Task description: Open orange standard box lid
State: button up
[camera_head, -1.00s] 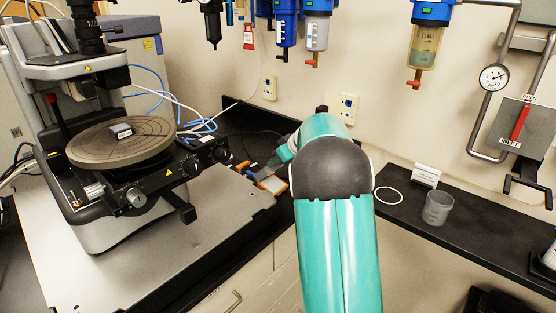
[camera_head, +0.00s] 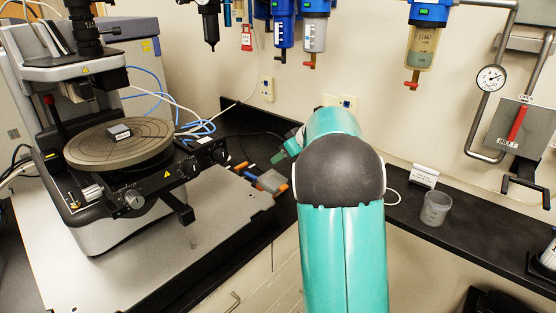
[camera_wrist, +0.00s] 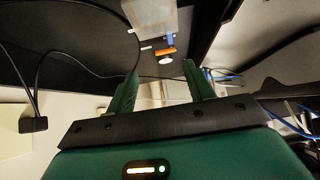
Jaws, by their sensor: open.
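The orange standard box (camera_head: 283,188) is small in the head view, at the right end of the profiler's grey base on the black bench. A grey panel (camera_head: 270,180) shows at it, perhaps its lid; the lid's exact angle is too small to tell. My gripper (camera_head: 283,154) is above and slightly right of the box, apart from it in the picture. In the wrist view my gripper (camera_wrist: 161,68) has its two green fingers spread with nothing between them. An orange piece (camera_wrist: 166,51) and a pale translucent panel (camera_wrist: 152,17) lie beyond the fingertips.
The stylus profiler with its round stage (camera_head: 120,143) stands left of the box. Blue and white cables (camera_head: 198,128) run behind it. A clear cup (camera_head: 435,208) and a small white sign (camera_head: 424,176) stand on the bench to the right.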

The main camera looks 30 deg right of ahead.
jog(key=v, duration=0.9)
jog(key=shift+w, duration=0.1)
